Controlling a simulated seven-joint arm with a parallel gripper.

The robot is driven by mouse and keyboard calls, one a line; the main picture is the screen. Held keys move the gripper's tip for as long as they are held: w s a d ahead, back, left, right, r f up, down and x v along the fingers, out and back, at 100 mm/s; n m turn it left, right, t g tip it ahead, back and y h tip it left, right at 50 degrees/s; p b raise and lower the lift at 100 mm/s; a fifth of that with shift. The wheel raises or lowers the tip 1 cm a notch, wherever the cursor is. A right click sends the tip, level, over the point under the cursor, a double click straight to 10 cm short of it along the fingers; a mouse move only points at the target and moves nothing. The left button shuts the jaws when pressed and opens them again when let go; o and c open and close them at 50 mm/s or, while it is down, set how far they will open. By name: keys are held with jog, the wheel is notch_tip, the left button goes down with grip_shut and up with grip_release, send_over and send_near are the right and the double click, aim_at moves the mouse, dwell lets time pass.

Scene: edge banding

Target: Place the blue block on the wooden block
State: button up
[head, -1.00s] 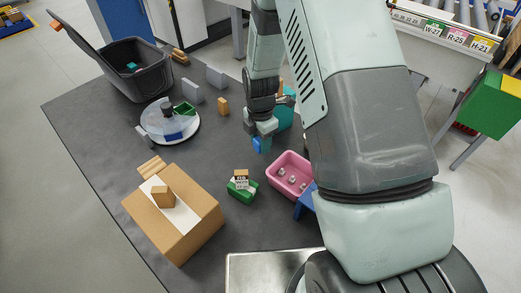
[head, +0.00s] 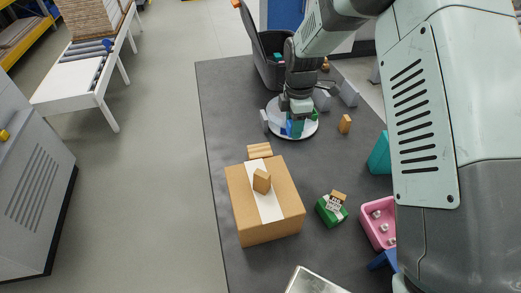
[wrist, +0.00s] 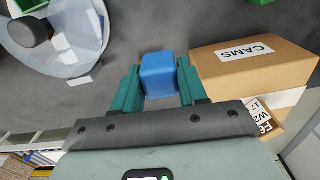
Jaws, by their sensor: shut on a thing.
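My gripper (head: 294,126) is above or in front of the round white turntable in the head view. In the wrist view its two green fingers (wrist: 159,82) are shut on the blue block (wrist: 159,72), one on each side. In the head view the fingers partly hide the block, and I cannot cleanly separate it from blue behind. A small tan wooden block (head: 262,181) stands on the white strip on top of the cardboard box (head: 238,205), below my gripper in the picture and apart from it.
The turntable (head: 272,127) holds a clear dome-like part. A striped wooden piece (head: 260,151), a tan block (head: 345,124), a green block (head: 327,212) and a pink bin (head: 368,226) stand around. Bare table lies left of the box.

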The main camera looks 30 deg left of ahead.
jog(key=s+a+r, duration=0.2)
jog(key=s+a, duration=0.2)
jog(key=a, duration=0.5)
send_over(260, 150)
jog(key=shift+n, duration=0.3)
notch_tip(260, 150, down, 6)
jog(key=shift+r, duration=0.1)
jog(key=shift+f, duration=2.2)
jog(key=shift+f, duration=0.1)
jog(key=o, duration=1.1)
jog(key=shift+c, duration=0.2)
